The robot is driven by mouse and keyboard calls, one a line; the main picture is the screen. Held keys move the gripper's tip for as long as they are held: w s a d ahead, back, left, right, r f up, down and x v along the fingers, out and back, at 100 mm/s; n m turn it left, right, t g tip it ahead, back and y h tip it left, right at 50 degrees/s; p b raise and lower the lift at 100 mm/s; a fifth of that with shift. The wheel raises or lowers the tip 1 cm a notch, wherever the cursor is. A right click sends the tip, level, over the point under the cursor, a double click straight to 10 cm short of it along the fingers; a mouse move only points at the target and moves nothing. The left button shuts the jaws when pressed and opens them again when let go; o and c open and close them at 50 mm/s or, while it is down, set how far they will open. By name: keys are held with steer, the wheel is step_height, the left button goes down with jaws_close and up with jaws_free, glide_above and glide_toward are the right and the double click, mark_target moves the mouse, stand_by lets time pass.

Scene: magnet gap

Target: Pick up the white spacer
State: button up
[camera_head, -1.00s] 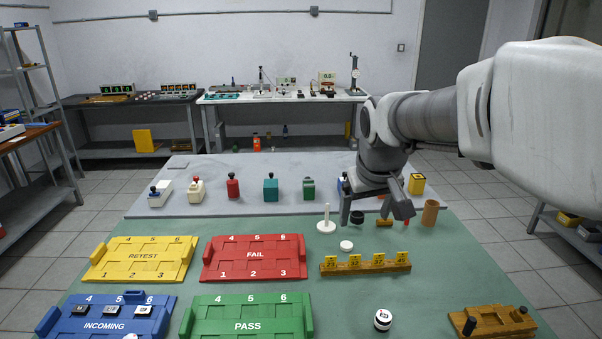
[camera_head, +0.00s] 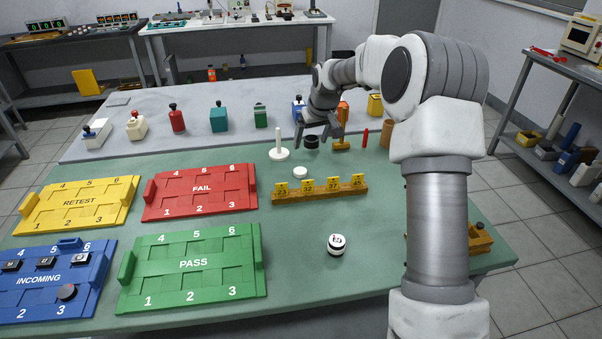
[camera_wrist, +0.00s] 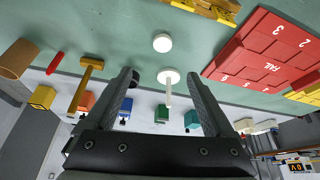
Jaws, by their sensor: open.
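A small white disc, which looks like the white spacer (camera_head: 300,172), lies flat on the green mat, in front of the white peg stand (camera_head: 279,153). In the wrist view the disc (camera_wrist: 162,42) shows ahead of the fingertips, and the peg stand (camera_wrist: 168,77) shows between them. My gripper (camera_head: 319,129) is open and empty, above the back part of the mat, behind and to the right of the disc. Its two fingers (camera_wrist: 162,78) are spread apart in the wrist view. Nothing covers the disc.
A black round piece (camera_head: 311,142) lies below my gripper. A yellow numbered rack (camera_head: 320,190) stands in front of the disc. The red FAIL tray (camera_head: 200,207) is to its left. A black-and-white labelled cylinder (camera_head: 337,244) stands nearer. The mat around the disc is clear.

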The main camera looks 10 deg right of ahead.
steer(key=b, duration=0.2)
glide_toward(300, 170)
steer(key=x, duration=0.2)
steer(key=shift+w+d+f, duration=0.15)
steer(key=shift+d+f, duration=0.05)
steer(key=shift+f, duration=0.1)
steer(key=x, duration=0.4)
steer(key=shift+a+f+b, duration=0.1)
steer(key=shift+a+b, duration=0.1)
steer(key=shift+b, duration=0.2)
steer(key=shift+w+f, duration=0.1)
steer(key=shift+f, duration=0.35)
jaws_close()
steer(key=shift+r, duration=0.1)
